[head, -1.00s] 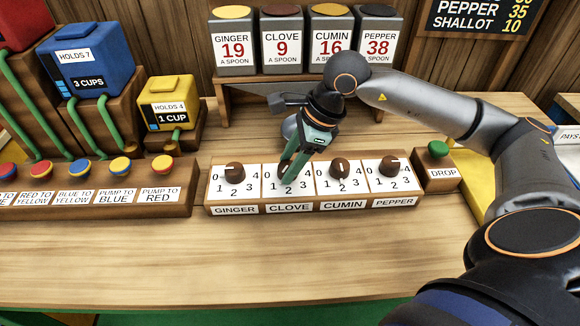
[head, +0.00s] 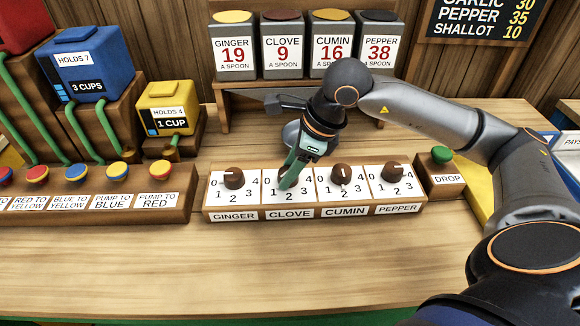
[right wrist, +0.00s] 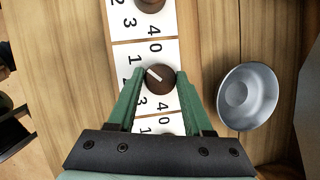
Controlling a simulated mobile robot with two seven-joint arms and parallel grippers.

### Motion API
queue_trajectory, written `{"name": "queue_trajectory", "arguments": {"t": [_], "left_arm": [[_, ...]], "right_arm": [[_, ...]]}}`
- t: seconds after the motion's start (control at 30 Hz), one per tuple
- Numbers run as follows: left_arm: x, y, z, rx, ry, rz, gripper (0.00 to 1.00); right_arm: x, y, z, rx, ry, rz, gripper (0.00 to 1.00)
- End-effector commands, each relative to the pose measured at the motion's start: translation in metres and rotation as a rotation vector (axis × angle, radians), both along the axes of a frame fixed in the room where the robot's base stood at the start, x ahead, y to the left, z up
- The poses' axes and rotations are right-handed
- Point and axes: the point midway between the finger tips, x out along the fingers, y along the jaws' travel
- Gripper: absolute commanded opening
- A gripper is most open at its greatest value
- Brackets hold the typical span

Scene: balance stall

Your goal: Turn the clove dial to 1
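The clove dial is a round brown knob with a white pointer line. It shows in the right wrist view (right wrist: 160,80), where its line points toward the 1. In the head view my gripper mostly hides it. The CLOVE label (head: 290,213) sits below it on the dial panel. My right gripper (right wrist: 160,76) has its green fingers on opposite sides of the knob, their tips against its sides. In the head view my right gripper (head: 289,178) reaches down onto the clove dial. My left gripper is not in view.
The ginger dial (head: 233,178) is left of the clove dial; the cumin dial (head: 341,175) and pepper dial (head: 392,172) are to the right. A green DROP button (head: 440,154) stands beyond them. A metal bowl (right wrist: 247,95) is behind the panel. The counter in front is clear.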

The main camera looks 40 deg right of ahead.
Motion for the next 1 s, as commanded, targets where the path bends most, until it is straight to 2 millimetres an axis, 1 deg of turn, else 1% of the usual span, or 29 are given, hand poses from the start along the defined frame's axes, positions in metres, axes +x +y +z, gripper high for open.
{"name": "queue_trajectory", "arguments": {"t": [0.03,0.2,0.27,0.47,0.57,0.67,0.73,1.0], "left_arm": [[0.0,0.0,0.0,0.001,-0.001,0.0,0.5],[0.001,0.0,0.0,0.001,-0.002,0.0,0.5],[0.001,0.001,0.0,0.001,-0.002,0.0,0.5],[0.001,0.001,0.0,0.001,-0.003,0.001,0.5],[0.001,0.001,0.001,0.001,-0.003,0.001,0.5],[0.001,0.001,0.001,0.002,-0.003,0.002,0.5],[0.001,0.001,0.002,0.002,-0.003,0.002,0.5],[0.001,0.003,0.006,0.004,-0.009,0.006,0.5]], "right_arm": [[0.0,-0.001,0.0,-0.003,-0.001,-0.001,0.56],[0.0,-0.001,0.0,-0.001,-0.001,-0.001,0.75],[0.0,0.0,0.0,-0.001,-0.001,0.0,0.8],[0.0,0.0,0.0,0.0,0.0,0.0,0.8],[-0.001,-0.001,0.004,-0.001,-0.001,0.0,0.8],[-0.003,-0.004,0.015,0.0,-0.004,-0.001,0.8],[-0.008,-0.007,0.026,-0.002,-0.005,-0.002,0.8],[-0.026,-0.02,0.081,-0.001,-0.006,-0.002,0.8]]}}
